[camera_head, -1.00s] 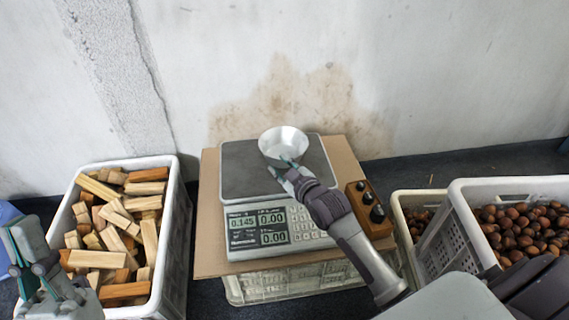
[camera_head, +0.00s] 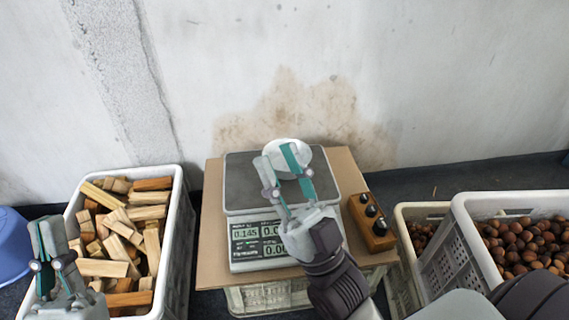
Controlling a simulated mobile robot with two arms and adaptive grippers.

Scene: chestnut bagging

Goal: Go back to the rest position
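My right gripper (camera_head: 279,160) is open, with its two teal-lined fingers spread and nothing between them. It shows in front of the white metal bowl (camera_head: 313,160) and hides part of it. The bowl sits on the plate of the digital scale (camera_head: 240,185), whose display reads 0.145 on one line. My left gripper (camera_head: 45,222) is at the far left, in front of the crate of wood blocks. Its fingers point up, and the gap between them is unclear.
The scale stands on a cardboard sheet (camera_head: 212,215) beside a wooden block with black knobs (camera_head: 371,221). A white crate (camera_head: 178,215) of wood pieces is at left, near a blue tub (camera_head: 12,245). Chestnut crates (camera_head: 462,235) are at right. A stained wall (camera_head: 400,70) is behind.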

